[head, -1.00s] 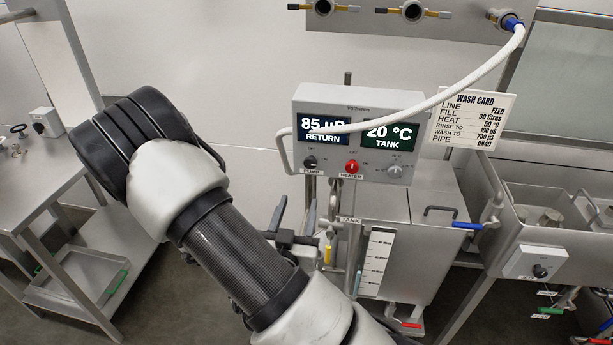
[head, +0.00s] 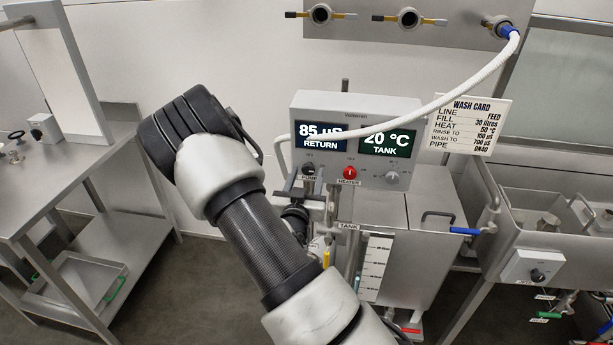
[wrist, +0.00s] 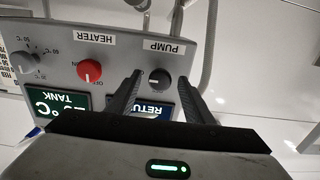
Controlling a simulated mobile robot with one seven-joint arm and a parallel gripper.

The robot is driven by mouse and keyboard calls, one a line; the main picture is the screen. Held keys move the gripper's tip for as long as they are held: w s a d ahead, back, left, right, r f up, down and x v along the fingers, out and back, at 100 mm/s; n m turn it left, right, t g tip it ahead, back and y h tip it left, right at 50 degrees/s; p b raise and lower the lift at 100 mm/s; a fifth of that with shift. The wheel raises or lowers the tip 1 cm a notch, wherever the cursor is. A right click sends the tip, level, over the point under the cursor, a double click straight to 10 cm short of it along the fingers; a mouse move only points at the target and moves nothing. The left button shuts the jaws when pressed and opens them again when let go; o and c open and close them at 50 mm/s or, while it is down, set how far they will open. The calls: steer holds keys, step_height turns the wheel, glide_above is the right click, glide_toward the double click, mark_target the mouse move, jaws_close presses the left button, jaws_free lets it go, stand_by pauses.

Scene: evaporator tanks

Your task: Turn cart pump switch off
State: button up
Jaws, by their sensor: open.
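The pump switch (head: 308,169) is a black round knob at the lower left of the grey control box (head: 333,100) in the head view. The wrist view shows the box upside down, with the black pump knob (wrist: 159,78) beside its PUMP label (wrist: 164,47). My gripper (wrist: 160,77) is open, its two dark fingers to either side of the knob in that picture. I cannot tell whether they touch it. A light mark on the knob shows, but its setting is not legible. In the head view my gripper is not clearly made out.
The red heater knob (wrist: 89,71) sits close beside one finger. A white hose (head: 440,98) crosses in front of the box. The wash card (head: 468,124) hangs at its right. A steel table (head: 75,175) stands at left.

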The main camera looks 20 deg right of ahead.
steer(key=shift+c, duration=0.2)
steer(key=c, duration=1)
steer(key=shift+n, duration=0.3)
steer(key=n+b, duration=0.2)
steer(key=n, duration=0.1)
steer(key=shift+f+n, duration=0.1)
steer(key=shift+n, duration=0.2)
steer(key=n, duration=0.4)
steer(key=shift+n+b, duration=0.3)
steer(key=shift+b, duration=0.05)
steer(key=n, duration=0.4)
steer(key=shift+n, duration=2.5)
